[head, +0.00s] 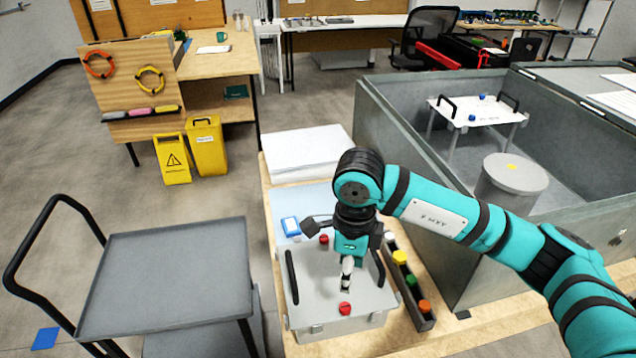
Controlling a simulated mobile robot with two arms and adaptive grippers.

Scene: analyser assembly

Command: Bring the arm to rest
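My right arm reaches in from the right, and its wrist bends down over a grey lidded box on the bench. The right gripper (346,280) points down above the lid (318,293), between its two black handles. Whether its fingers are apart or together is too small to tell, and I cannot tell if it touches the lid. A red knob (345,308) sits on the lid in front of it and another red knob (324,239) behind it. My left gripper is not in view.
A rack with coloured caps (411,283) stands right of the box. A large open grey housing (400,140) fills the right, holding a white plate on legs (478,110) and a grey cylinder (515,172). A grey cart (170,275) stands left, with open floor behind it.

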